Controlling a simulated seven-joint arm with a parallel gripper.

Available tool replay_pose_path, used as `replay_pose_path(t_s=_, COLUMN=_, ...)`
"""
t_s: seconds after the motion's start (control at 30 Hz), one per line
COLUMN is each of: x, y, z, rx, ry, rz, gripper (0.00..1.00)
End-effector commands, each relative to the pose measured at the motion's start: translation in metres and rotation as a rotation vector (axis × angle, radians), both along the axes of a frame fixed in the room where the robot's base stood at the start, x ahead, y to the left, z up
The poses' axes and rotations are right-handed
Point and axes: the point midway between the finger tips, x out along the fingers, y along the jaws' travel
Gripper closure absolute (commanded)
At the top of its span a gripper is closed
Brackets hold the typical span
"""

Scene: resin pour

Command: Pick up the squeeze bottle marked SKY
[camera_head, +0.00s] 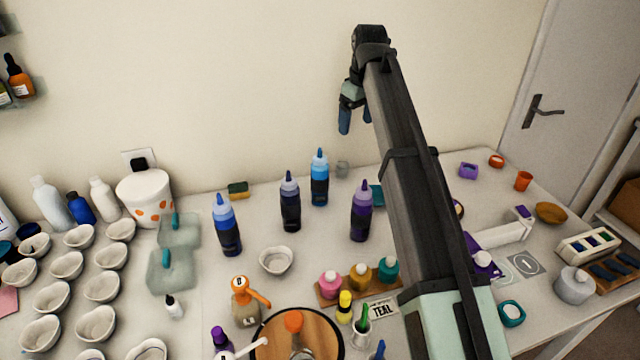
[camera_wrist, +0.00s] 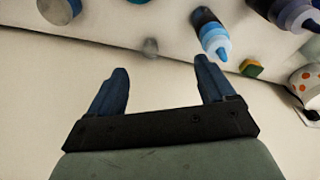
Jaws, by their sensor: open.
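Several squeeze bottles stand upright on the table. The light-blue one (camera_head: 319,180) stands farthest back, near the wall; I cannot read a SKY mark on it. It also shows in the wrist view (camera_wrist: 212,32), nozzle toward the camera, just beyond the right finger. A dark navy bottle (camera_head: 290,205) stands to its left, a blue one (camera_head: 228,228) farther left, and a purple one (camera_head: 361,214) to its front right. My gripper (camera_head: 355,118) is open and empty, fingers pointing down, above and slightly right of the light-blue bottle. The wrist view also shows my gripper (camera_wrist: 161,70) empty.
A small clear cup (camera_head: 342,169) stands right of the light-blue bottle, and a sponge (camera_head: 238,189) lies to the left by the wall. A white bowl (camera_head: 276,261) and a rack of small pots (camera_head: 360,278) stand in front. The wall is close behind.

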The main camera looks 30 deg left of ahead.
Motion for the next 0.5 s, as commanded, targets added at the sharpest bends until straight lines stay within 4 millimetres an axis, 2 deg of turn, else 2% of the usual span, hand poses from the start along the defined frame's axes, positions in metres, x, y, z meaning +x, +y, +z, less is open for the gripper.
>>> replay_pose_path(t_s=0.03, x=-0.020, y=0.015, z=0.006, rx=-0.003, ry=0.013, rz=0.042, gripper=0.17)
replay_pose_path(t_s=0.2, x=-0.062, y=0.042, z=0.018, rx=-0.013, ry=0.046, rz=0.133, gripper=0.17)
replay_pose_path(t_s=0.37, x=-0.076, y=0.051, z=0.021, rx=-0.016, ry=0.057, rz=0.165, gripper=0.17)
replay_pose_path(t_s=0.5, x=-0.077, y=0.052, z=0.012, rx=-0.018, ry=0.059, rz=0.168, gripper=0.17)
